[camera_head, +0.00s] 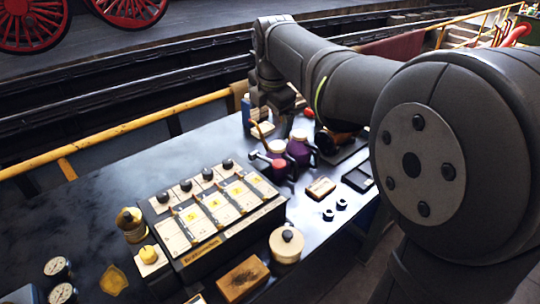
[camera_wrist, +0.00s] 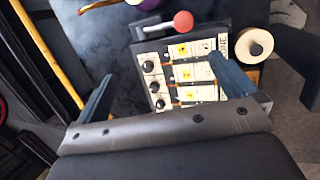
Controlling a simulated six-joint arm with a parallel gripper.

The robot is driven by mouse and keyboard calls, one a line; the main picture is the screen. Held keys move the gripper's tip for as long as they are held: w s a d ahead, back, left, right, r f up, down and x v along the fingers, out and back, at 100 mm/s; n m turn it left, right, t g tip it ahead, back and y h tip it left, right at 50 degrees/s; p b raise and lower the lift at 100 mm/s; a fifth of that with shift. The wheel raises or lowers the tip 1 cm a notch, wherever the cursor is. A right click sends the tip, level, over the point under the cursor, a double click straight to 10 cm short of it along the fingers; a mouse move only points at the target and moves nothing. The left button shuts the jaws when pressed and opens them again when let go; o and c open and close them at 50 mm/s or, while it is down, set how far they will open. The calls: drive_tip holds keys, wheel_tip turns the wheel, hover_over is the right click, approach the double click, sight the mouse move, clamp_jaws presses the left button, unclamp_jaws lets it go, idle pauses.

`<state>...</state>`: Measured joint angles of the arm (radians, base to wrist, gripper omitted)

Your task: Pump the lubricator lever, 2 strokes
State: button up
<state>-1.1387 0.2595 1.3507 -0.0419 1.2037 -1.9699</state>
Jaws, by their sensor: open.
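The lubricator is a dark box (camera_head: 232,232) on the bench with a row of black knobs and pale labelled panels; its panel (camera_wrist: 186,70) shows beyond my fingers in the wrist view. At its far end is a dark lever (camera_wrist: 153,27) with a red ball (camera_wrist: 183,22). The red ball (camera_head: 279,163) also shows in the head view, near purple cans. My gripper (camera_wrist: 160,70) is open, its two fingers wide apart with nothing between them. In the head view my gripper (camera_head: 272,98) is above the far part of the bench, partly hidden by my arm. It looks apart from the lever.
Purple cans (camera_head: 298,150) stand close to the lever. A round cream-lidded tin (camera_head: 286,244), wooden blocks (camera_head: 243,279) and dark nuts (camera_head: 335,209) lie nearby. Gauges (camera_head: 60,267) are at front left. A yellow rail (camera_head: 130,127) runs behind.

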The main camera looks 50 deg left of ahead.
drive_tip(key=shift+d+r, duration=0.1)
drive_tip(key=shift+r, duration=0.1)
drive_tip(key=shift+c, duration=0.2)
